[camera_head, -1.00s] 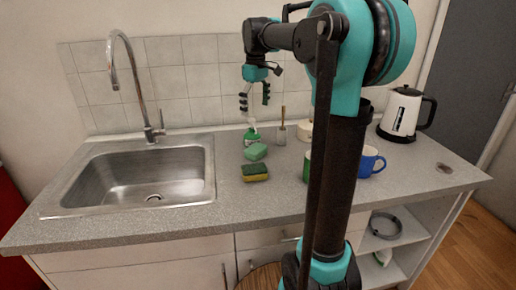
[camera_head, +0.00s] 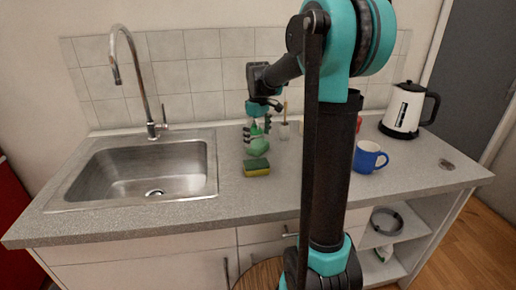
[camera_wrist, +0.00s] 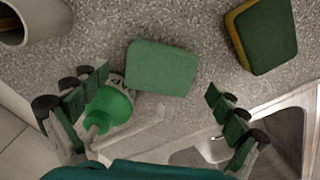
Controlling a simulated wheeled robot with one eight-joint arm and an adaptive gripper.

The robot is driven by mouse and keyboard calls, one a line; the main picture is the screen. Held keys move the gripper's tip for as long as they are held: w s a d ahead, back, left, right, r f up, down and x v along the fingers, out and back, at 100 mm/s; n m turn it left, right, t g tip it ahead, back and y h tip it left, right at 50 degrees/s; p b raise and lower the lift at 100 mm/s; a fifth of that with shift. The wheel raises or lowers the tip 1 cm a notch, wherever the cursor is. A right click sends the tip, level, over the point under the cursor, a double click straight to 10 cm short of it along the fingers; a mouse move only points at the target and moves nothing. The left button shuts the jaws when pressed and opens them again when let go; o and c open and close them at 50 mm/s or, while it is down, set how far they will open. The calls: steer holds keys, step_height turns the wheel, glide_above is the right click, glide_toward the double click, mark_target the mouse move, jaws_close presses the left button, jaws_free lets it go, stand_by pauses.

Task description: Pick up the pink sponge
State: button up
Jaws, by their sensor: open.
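I see no pink sponge in either view. A plain green sponge (camera_head: 260,146) lies on the counter beside the sink; it also shows in the wrist view (camera_wrist: 161,68). A yellow sponge with a dark green top (camera_head: 256,168) lies in front of it, at the upper right of the wrist view (camera_wrist: 266,37). My gripper (camera_head: 257,133) is open and empty, low over the counter just behind the plain green sponge. In the wrist view its fingers (camera_wrist: 152,88) are spread, with that sponge ahead between them. A green soap bottle (camera_wrist: 108,107) stands close to the left finger.
A steel sink (camera_head: 145,170) with a tall tap (camera_head: 140,75) is on the left. A brush holder (camera_head: 284,131) stands right of my gripper. A blue mug (camera_head: 367,158) and white kettle (camera_head: 403,108) are farther right. The counter's front strip is clear.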

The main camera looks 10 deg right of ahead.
steer(key=shift+f, duration=1.4)
steer(key=shift+c, duration=0.4)
steer(key=c, duration=0.8)
steer(key=shift+o, duration=0.2)
steer(key=shift+r, duration=0.1)
steer(key=shift+r, duration=0.5)
step_height(320, 180, up, 2)
steer(key=shift+r, duration=0.25)
steer(key=s, duration=3.2)
